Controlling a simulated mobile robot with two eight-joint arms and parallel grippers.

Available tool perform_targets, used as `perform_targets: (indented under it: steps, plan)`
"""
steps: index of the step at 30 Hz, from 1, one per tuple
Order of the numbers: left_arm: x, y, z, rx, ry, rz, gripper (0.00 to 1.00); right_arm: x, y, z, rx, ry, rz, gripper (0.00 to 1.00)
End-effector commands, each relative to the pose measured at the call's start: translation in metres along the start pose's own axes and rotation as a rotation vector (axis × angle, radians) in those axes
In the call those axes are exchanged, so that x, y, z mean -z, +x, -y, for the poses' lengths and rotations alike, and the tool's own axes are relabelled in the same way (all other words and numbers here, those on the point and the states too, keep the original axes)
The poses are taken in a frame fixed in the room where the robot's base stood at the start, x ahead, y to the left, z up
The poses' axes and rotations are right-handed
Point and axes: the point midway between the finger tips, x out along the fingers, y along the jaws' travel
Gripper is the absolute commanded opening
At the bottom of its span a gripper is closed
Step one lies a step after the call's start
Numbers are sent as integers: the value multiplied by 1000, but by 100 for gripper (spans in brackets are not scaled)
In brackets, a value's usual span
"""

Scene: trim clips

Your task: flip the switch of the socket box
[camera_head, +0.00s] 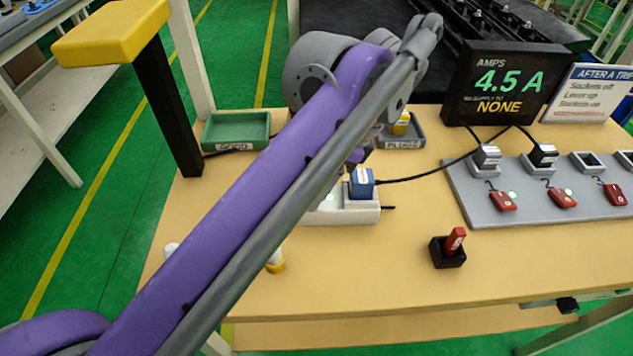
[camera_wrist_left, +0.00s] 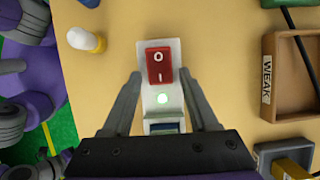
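The white socket box (camera_head: 345,215) lies on the table, partly hidden behind my left arm in the head view. A blue plug (camera_head: 362,184) with a black cable sits in its right end. My right gripper is not in view.
A display (camera_head: 506,84) reads 4.5 A and NONE. A grey panel (camera_head: 520,211) with several red switches lies on the right. A black holder (camera_head: 447,252) with a red piece stands in front. A green tray (camera_head: 236,131) is behind; a brown WEAK tray (camera_wrist_left: 290,106) is near the gripper.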

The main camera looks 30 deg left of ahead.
Motion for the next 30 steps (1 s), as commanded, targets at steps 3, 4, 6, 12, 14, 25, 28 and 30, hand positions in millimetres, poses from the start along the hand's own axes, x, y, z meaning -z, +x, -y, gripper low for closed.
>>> perform_targets:
  steps: [3,4,6,12,14,25,28,30]
  plan:
    - [0,0,0,0,0,0,36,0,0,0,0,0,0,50]
    - [0,0,0,0,0,0,30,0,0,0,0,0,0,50]
    - [0,0,0,0,0,0,18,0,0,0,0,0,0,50]
    - [0,0,0,0,0,0,0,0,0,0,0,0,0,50]
    - [0,0,0,0,0,-3,0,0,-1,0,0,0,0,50]
    - [-14,-7,-1,-1,-8,-267,0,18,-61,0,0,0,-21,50]
    - [-15,-6,0,-1,-8,-351,0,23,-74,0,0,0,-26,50]
    - [-15,-4,0,-2,-6,-393,0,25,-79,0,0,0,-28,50]
